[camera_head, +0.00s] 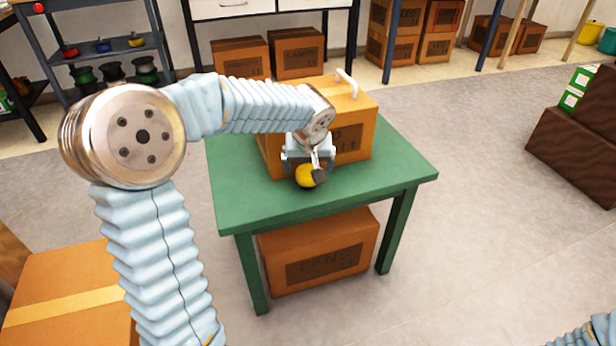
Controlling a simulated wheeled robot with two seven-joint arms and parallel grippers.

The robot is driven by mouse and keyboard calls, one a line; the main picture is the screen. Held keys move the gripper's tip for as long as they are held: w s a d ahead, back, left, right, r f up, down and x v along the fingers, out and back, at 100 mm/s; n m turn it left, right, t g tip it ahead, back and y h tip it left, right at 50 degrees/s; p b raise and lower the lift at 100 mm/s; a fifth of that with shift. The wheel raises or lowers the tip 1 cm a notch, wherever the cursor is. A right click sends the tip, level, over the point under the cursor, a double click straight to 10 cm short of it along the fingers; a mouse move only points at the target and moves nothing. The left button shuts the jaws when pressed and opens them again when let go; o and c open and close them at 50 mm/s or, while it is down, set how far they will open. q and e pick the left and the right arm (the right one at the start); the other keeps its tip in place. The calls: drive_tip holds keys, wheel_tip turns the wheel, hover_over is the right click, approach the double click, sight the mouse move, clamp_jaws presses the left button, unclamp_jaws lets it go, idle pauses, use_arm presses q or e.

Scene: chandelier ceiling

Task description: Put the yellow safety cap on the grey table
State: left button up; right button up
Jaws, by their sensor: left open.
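The yellow safety cap (303,178) is at the front part of a green table (270,201), in front of a cardboard box. It is small and partly hidden by my left gripper (307,172). My left gripper is open and points down at the cap, with a dark fingertip overlapping the cap's right side. I cannot tell whether the fingers touch it. No table that is clearly grey shows; the table under the cap is green. My right gripper is out of view; only a bit of my right arm shows at the bottom right corner.
A cardboard box (357,112) with a white handle stands on the green table, right behind the gripper. Another box (330,244) sits under the table. A dark shelf (105,52) with spools stands at the back left. Floor right of the table is clear.

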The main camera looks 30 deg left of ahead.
sight(308, 171)
use_arm(q)
drive_tip(key=x, duration=0.4)
drive_tip(key=shift+s, duration=0.1)
drive_tip(key=c, duration=1.1)
